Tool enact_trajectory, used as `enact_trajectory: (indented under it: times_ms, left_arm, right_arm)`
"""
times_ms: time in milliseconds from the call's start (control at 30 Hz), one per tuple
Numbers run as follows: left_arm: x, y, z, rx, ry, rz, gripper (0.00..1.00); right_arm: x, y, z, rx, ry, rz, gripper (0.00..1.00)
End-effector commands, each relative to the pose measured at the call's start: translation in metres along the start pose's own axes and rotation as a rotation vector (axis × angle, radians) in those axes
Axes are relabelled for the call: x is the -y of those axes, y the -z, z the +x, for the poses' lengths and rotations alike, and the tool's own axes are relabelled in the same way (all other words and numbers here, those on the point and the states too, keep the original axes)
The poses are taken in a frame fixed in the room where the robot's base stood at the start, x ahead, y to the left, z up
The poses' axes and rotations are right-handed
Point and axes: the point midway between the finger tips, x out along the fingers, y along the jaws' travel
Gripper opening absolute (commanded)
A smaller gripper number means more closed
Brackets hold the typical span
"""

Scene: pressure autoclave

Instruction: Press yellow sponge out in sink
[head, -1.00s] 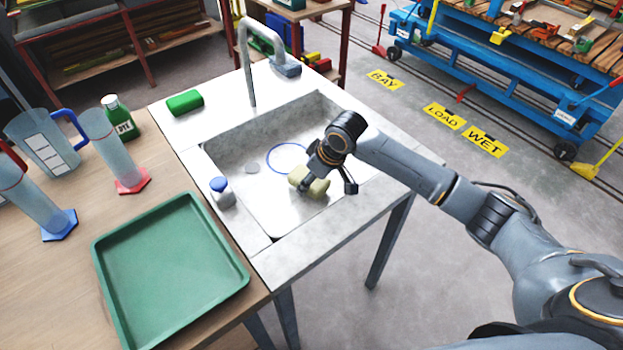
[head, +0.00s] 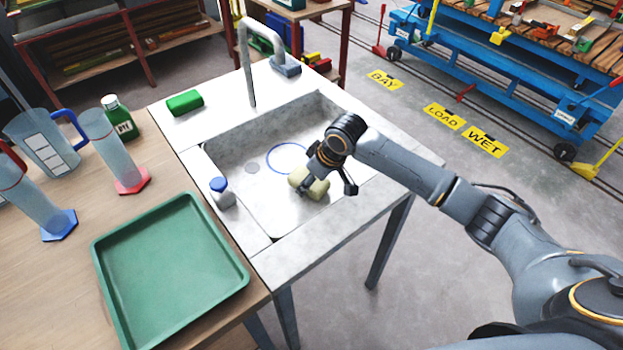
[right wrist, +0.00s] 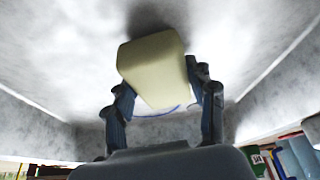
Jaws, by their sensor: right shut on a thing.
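The yellow sponge (head: 312,187) is pale yellow and sits low in the grey sink (head: 245,140), toward its front right. My right gripper (head: 310,183) reaches down into the sink from the right and is shut on the sponge. In the right wrist view the sponge (right wrist: 152,68) is between the two fingers (right wrist: 160,95), with the pale sink surface behind it. I cannot tell whether the sponge touches the sink floor. A blue ring (head: 287,158) shows on the sink floor beside the gripper. My left gripper is not in view.
A tap (head: 250,75) rises behind the sink. A green tray (head: 168,270) and measuring vessels occupy the wooden table at left.

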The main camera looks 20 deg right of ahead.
Motion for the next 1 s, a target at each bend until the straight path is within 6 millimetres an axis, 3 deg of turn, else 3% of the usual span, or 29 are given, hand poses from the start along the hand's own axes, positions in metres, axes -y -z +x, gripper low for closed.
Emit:
enact_trajectory:
  times_ms: [1000]
  left_arm:
    - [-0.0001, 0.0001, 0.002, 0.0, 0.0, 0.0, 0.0]
  right_arm:
    - [0.0008, -0.0045, 0.0085, 0.004, 0.002, 0.0, 0.3]
